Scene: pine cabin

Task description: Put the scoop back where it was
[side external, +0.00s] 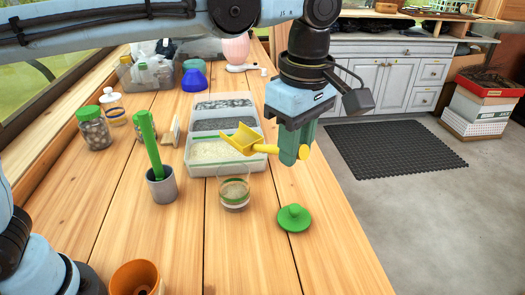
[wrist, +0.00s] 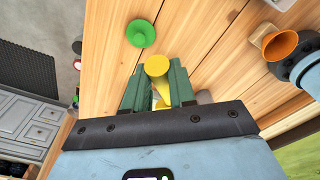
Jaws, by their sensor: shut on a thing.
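A yellow scoop (side external: 244,139) is held by its handle in my gripper (side external: 294,150), which is shut on it. Its bowl points left, in the air above the front of a white bin with compartments (side external: 196,171). In the wrist view the yellow handle end (wrist: 156,66) shows between the green fingers of my gripper (wrist: 157,85); the bowl is mostly hidden there. The bin's compartments hold pale grains at the front, dark material in the middle and grey gravel at the back. A clear glass jar (side external: 234,190) stands open in front of the bin, with some tan material inside.
A round green lid (side external: 294,219) lies right of the jar. A grey cup (side external: 161,186) with a green-handled tool (side external: 149,142) stands to the left. An orange pot (side external: 136,279) is near the front. Lidded jars (side external: 93,130) stand farther left. The right table strip is mostly clear.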

